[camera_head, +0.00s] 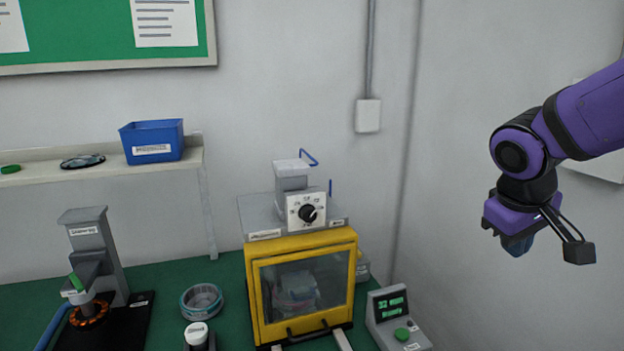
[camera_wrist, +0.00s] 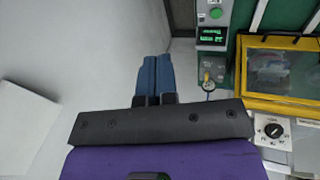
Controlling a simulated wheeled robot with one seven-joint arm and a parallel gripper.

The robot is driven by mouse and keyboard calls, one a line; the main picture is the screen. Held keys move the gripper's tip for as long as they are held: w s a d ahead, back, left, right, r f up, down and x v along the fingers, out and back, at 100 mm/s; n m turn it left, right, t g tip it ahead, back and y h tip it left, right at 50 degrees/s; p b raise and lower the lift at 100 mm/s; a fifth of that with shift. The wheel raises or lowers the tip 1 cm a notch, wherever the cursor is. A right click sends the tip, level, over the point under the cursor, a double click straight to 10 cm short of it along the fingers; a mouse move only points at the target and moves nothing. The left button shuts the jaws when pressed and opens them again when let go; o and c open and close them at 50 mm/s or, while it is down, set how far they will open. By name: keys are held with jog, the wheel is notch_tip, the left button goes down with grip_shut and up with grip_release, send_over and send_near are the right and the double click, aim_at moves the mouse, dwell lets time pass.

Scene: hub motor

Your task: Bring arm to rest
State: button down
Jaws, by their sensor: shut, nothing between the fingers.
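My gripper (camera_head: 516,246) hangs from my purple arm at the right of the head view, in the air in front of the bare wall. It is to the right of the bench and above it, touching nothing. In the wrist view its two blue fingers (camera_wrist: 155,78) lie side by side, closed together with nothing between them.
A yellow-framed chamber (camera_head: 304,285) with a closed windowed door stands on the green bench. A grey control box (camera_head: 397,318) with a green display is at its right. A press (camera_head: 92,250) stands at left. A blue bin (camera_head: 152,141) sits on the shelf. Space around my gripper is clear.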

jog(key=s+a+r+m+t+y, duration=0.1)
jog(key=s+r, duration=0.2)
jog(key=s, duration=0.3)
jog(key=s+r+m+t+y, duration=0.1)
jog(key=s+r+t+y, duration=0.1)
jog(key=s, duration=0.4)
jog(key=shift+s+a+r+m, duration=0.3)
jog(key=shift+a+r+m, duration=0.1)
jog(key=shift+r, duration=0.4)
jog(key=shift+d, duration=0.1)
dwell(1.1)
